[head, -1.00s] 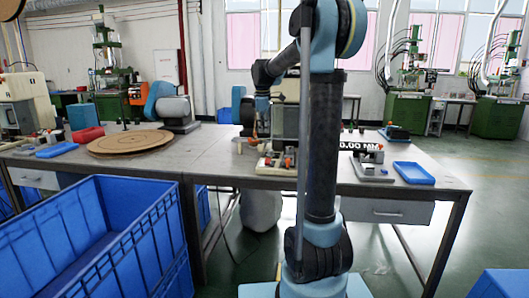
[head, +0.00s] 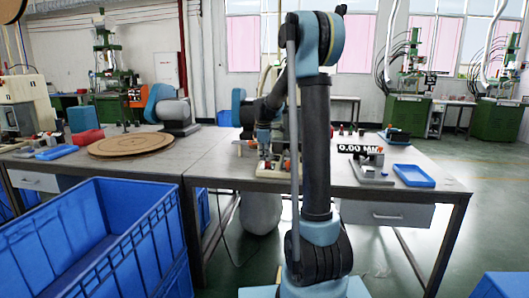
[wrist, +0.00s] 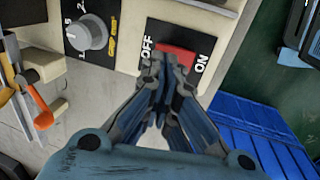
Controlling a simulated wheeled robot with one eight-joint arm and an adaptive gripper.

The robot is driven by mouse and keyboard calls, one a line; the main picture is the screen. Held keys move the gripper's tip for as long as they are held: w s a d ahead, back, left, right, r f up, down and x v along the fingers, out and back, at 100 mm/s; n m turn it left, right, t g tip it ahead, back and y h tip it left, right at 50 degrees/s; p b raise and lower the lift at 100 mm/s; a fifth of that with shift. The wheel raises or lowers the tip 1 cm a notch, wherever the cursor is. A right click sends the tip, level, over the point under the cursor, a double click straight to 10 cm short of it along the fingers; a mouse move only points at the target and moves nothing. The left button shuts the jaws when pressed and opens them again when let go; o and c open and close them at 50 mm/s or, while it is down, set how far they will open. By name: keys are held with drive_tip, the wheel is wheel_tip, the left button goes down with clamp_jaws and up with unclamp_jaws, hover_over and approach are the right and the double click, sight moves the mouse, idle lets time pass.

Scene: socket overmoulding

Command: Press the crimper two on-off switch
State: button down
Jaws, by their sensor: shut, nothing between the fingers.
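The on-off switch is a red rocker (wrist: 178,58) on a black plate marked OFF and ON, set in a pale machine panel, in the wrist view. My gripper (wrist: 166,60) is shut and empty, pointing at the switch. Its fingertips cover the lower, OFF-side part of the rocker. I cannot tell whether they touch it. In the head view my gripper (head: 266,165) is low over the table, and my arm hides most of the machine behind it. The switch cannot be made out there.
A grey numbered knob (wrist: 90,34) sits left of the switch. An orange-handled clamp (wrist: 38,105) is at the left. A blue ribbed container (wrist: 255,135) lies lower right. On the table (head: 215,160) are a measuring device (head: 372,165), a blue tray (head: 413,176) and a round wooden board (head: 130,145).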

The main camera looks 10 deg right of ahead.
drive_tip(key=shift+f, duration=0.25)
drive_tip(key=shift+w, duration=0.1)
drive_tip(key=shift+w+f+g, duration=0.15)
drive_tip(key=shift+f+g, duration=0.15)
drive_tip(key=shift+g, duration=0.1)
idle(0.3)
drive_tip(key=shift+s+a+r, duration=0.1)
drive_tip(key=shift+s+a, duration=0.05)
drive_tip(key=shift+s, duration=0.65)
drive_tip(key=shift+r, duration=0.1)
wheel_tip(320, 180, up, 13)
drive_tip(key=s, duration=0.2)
drive_tip(key=shift+s+a+r, duration=0.2)
drive_tip(key=shift+s+a, duration=0.15)
drive_tip(key=shift+a, duration=0.05)
